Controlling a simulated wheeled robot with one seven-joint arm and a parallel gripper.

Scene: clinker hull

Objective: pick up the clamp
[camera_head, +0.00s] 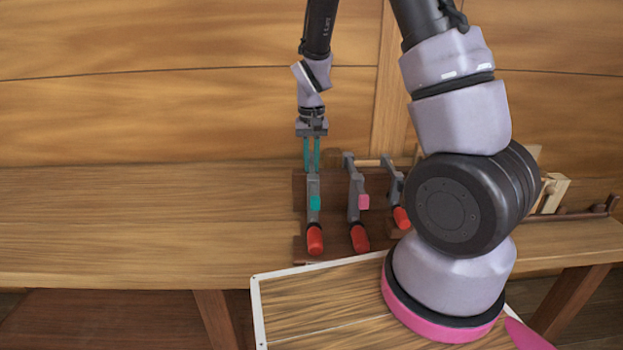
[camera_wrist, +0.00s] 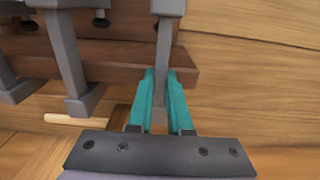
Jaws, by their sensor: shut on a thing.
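Three grey bar clamps with red handles stand side by side at a dark brown wooden rack on the bench. The left clamp (camera_head: 314,220) has a teal pad and a red handle pointing toward me. The middle clamp (camera_head: 357,210) has a pink pad. The right clamp (camera_head: 399,202) is partly hidden by my arm. My gripper (camera_head: 312,160) reaches down at the far end of the left clamp. In the wrist view, my gripper's teal fingers (camera_wrist: 160,92) are shut on that clamp's grey bar (camera_wrist: 163,50), one finger on each side. The clamp is still at the rack.
The brown rack (camera_head: 300,215) sits on the wooden bench (camera_head: 130,220), close to the plank wall (camera_head: 180,80). The middle clamp is close on the right. Light wooden pieces (camera_head: 550,192) lie farther right. The bench left of the rack is clear.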

